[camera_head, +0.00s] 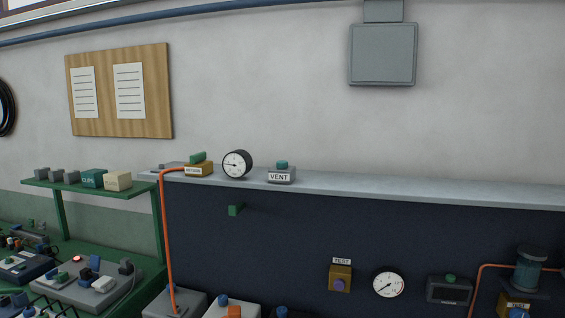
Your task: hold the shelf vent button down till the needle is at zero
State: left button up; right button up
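The vent button is a teal cap (282,164) on a grey box labelled VENT (282,176), on the long grey shelf (380,186). Nothing touches it, and the cap stands above the box. To its left, a round dial gauge (237,164) with a dark rim and white face stands on the shelf. Its needle appears to point left; its figures are too small to read. Neither of my grippers shows in this view.
Below the shelf are a dark panel (260,250), a second gauge (388,285), a TEST box (340,278) and a green bracket (236,210). An orange hose (165,240) runs down at left. A green rack (75,187) stands left. Space above the vent box is clear.

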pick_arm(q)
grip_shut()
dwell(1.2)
